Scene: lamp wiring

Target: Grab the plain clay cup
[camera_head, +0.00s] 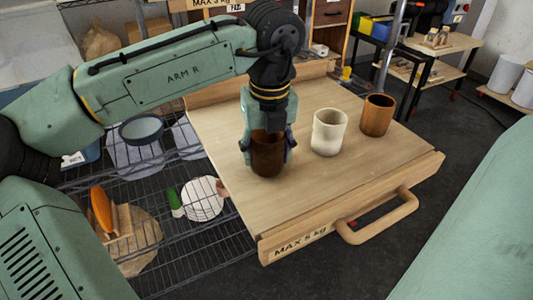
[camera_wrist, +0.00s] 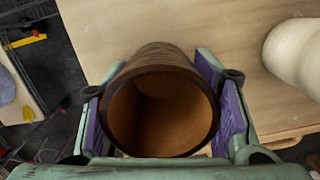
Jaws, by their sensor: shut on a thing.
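A dark brown cup (camera_head: 267,160) is upright between the fingers of my gripper (camera_head: 268,150) on the left part of the wooden tray. In the wrist view the cup (camera_wrist: 160,62) shows a brown inside, with a purple finger pad at each side of its wall. My gripper (camera_wrist: 163,108) is shut on it. I cannot tell whether its base touches the tray. A cream cup (camera_head: 328,132) stands to its right, and an orange-brown cup (camera_head: 376,115) stands farther right and back. The cream cup also shows in the wrist view (camera_wrist: 297,55); the orange-brown one does not.
The pale wooden tray (camera_head: 350,187) has a raised front edge and a wooden handle (camera_head: 377,222). A wire rack (camera_head: 195,250) on the left holds a white plate (camera_head: 203,199) and a blue-grey bowl (camera_head: 141,128). The tray's front right part is clear.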

